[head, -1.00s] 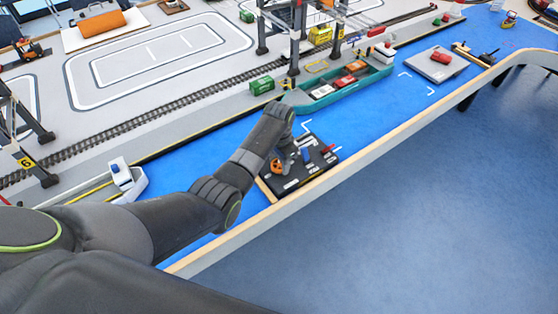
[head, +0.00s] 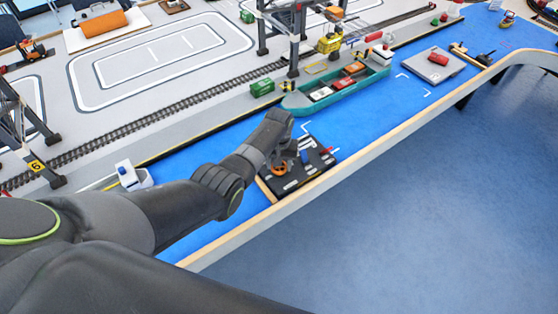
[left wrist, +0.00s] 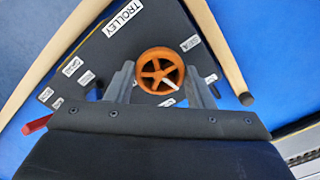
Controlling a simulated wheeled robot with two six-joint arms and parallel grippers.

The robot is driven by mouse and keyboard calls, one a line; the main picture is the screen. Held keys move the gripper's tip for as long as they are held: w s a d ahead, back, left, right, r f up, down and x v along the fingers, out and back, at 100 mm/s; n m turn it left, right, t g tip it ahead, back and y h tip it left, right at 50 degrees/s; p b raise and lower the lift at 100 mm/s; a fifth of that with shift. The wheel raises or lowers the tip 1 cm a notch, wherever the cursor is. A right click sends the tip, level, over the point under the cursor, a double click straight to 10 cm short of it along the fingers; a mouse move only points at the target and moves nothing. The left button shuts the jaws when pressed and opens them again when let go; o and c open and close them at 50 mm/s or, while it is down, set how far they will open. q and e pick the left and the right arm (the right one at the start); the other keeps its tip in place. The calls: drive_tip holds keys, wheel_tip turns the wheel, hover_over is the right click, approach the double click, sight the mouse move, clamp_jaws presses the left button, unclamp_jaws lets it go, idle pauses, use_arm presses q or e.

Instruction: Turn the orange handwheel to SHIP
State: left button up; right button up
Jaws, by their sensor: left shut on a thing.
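The orange handwheel (left wrist: 160,71) is a spoked ring on a dark control board (head: 300,178), by the label TROLLEY (left wrist: 122,20). A white mark shows on its lower right spoke. My left gripper (head: 279,165) is over the board in the head view. In the left wrist view its two grey fingers are on either side of the wheel, shut on it. Smaller labels (left wrist: 72,66) stand around the wheel, too small to read, so I cannot tell which one is SHIP. My right gripper is not in view.
A blue handle (head: 304,157) and a red handle (head: 327,150) stand on the same board. A teal ship (head: 336,94) with containers lies behind it, below a gantry crane. A yellow block (head: 330,44) hangs at the crane. The table's pale edge runs close in front.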

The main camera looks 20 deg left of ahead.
use_arm(q)
drive_tip(key=shift+n+p, duration=0.3)
drive_tip(key=shift+n, duration=1.3)
drive_tip(key=shift+w, duration=0.1)
drive_tip(key=o, duration=1)
drive_tip(key=shift+r, duration=0.45)
wheel_tip(320, 180, up, 5)
drive_tip(key=shift+p, duration=0.65)
wheel_tip(320, 180, up, 12)
drive_tip(key=shift+f+b, duration=0.2)
drive_tip(key=shift+b, duration=0.3)
